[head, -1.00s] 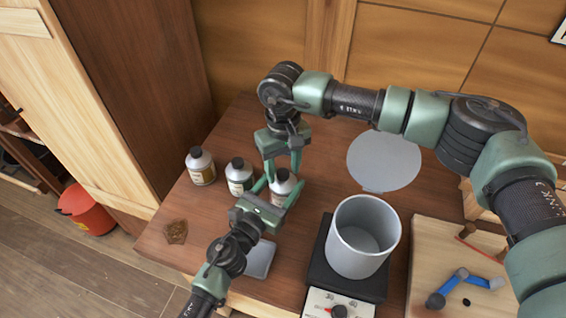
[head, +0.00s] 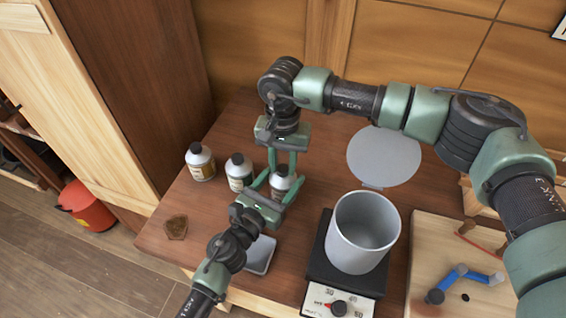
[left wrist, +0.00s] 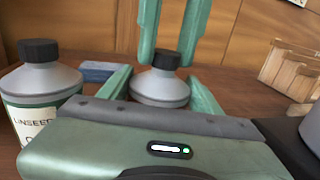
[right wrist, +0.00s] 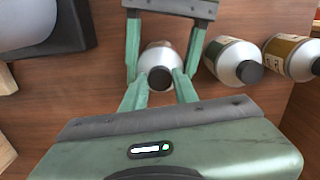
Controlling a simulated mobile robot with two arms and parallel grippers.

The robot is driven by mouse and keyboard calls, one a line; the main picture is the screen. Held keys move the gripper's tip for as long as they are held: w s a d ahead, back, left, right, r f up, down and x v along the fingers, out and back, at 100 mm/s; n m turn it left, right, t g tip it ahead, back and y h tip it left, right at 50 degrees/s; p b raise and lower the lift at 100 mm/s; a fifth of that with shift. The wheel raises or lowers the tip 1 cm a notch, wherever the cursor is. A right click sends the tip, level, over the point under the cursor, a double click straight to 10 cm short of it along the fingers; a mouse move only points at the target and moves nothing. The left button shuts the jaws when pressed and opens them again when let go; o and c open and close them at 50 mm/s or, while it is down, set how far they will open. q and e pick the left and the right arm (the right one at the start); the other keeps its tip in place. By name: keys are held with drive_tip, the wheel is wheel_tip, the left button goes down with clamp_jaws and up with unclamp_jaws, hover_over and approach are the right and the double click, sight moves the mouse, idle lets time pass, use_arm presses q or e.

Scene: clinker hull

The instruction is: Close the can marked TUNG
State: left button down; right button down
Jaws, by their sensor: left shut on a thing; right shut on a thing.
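A grey can (head: 281,186) with a black cap stands upright at the right end of a short row; its label is not readable in any view. My left gripper (head: 278,183) is shut around its body from the front. My right gripper (head: 282,170) comes down from above and is shut on the black cap (right wrist: 160,78), which sits on top of the can. The cap also shows in the left wrist view (left wrist: 167,61). How tightly the cap sits cannot be told.
Beside it stand a can (head: 239,172), reading LINSEED in the left wrist view (left wrist: 40,95), and another can (head: 200,162). A large grey pot (head: 362,232) stands on a scale (head: 340,303) to the right. A small grey tray (head: 260,254) lies in front.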

drive_tip(key=m, duration=0.5)
drive_tip(key=c, duration=1.1)
unclamp_jaws()
drive_tip(key=shift+r, duration=2.25)
drive_tip(key=shift+c, duration=0.2)
